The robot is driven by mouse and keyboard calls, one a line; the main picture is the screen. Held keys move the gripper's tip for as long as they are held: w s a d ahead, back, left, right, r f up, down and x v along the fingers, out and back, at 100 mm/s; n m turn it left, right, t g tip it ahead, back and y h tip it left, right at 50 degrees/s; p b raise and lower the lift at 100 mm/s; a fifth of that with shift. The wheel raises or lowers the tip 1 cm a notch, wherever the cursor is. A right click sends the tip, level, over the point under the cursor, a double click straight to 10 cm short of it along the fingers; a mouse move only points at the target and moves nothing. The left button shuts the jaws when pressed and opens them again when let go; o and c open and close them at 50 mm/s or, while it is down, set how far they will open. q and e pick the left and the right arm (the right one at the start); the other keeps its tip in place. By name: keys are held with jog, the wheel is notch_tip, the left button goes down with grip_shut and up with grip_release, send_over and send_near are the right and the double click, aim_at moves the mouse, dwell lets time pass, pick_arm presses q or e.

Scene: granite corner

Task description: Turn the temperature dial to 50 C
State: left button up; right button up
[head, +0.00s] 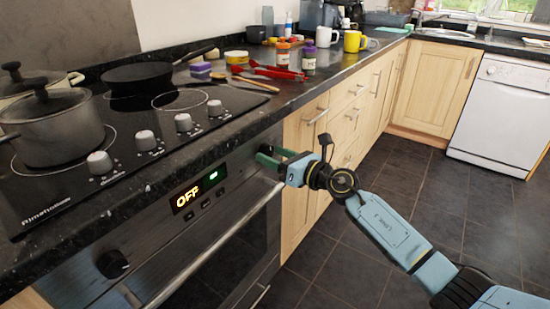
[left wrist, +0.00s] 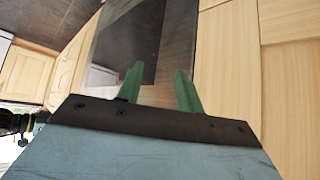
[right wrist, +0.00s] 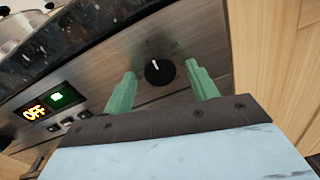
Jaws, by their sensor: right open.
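A black round dial (right wrist: 159,72) with a white pointer line is on the steel oven panel in the right wrist view. Its pointer is roughly upward; I can read no scale. My right gripper (right wrist: 160,68) is open, its green fingers on either side of the dial; whether they touch it I cannot tell. In the head view the right gripper (head: 272,158) hides that dial. Another black dial (head: 112,264) is at the panel's left end. The display (head: 199,189) between them reads OFF, beside a green light. My left gripper (left wrist: 160,85) is open and empty, outside the head view.
The hob above has several silver knobs (head: 146,140), lidded pots (head: 54,125) and a frying pan (head: 137,76). The oven door handle (head: 212,250) runs below the panel. Wooden drawers (head: 345,122) stand to the right. The dark tiled floor (head: 400,170) is clear.

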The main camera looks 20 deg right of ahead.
pick_arm(q)
jog(key=shift+w, duration=0.1)
jog(key=shift+r, duration=0.1)
